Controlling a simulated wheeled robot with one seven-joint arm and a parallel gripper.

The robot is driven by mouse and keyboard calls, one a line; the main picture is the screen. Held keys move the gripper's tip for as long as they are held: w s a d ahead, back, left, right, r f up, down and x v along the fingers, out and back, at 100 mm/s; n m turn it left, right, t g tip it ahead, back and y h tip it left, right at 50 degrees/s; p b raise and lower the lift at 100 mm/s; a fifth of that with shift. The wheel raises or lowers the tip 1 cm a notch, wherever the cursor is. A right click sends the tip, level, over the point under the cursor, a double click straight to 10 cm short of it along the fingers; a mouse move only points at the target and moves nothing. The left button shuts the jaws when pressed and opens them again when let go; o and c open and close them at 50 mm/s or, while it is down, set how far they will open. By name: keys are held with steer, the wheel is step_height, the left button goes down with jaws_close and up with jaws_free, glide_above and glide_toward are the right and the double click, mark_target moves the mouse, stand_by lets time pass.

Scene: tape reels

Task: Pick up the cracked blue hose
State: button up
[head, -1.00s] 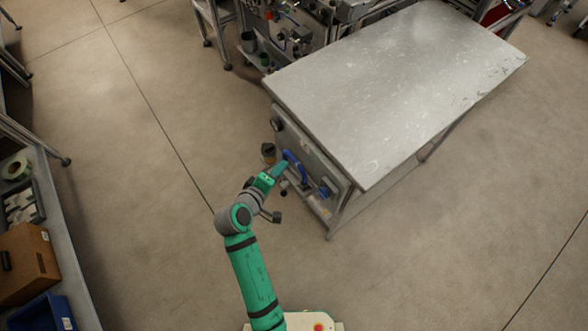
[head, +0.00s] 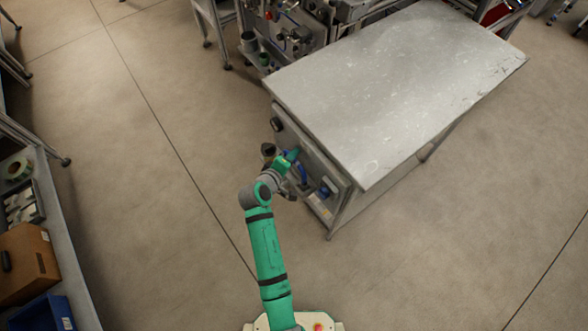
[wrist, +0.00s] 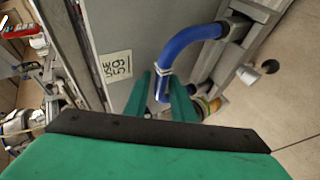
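In the head view the hose (head: 302,173) shows partly at the cabinet's front, beside my arm. My gripper (wrist: 162,96) has its two green fingers apart, one on each side of the hose's lower end. I cannot tell whether either finger touches it. In the head view my gripper (head: 293,154) is close against the cabinet front. No crack is visible at this size.
The hose is on the front of a grey cabinet (wrist: 125,30) with a "USE 59" label (wrist: 118,67). Its metal top (head: 400,90) overhangs my gripper's area. Floor (head: 150,220) to the left is clear.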

jaws_close()
steer(key=shift+w, duration=0.1)
steer(key=shift+r, duration=0.15)
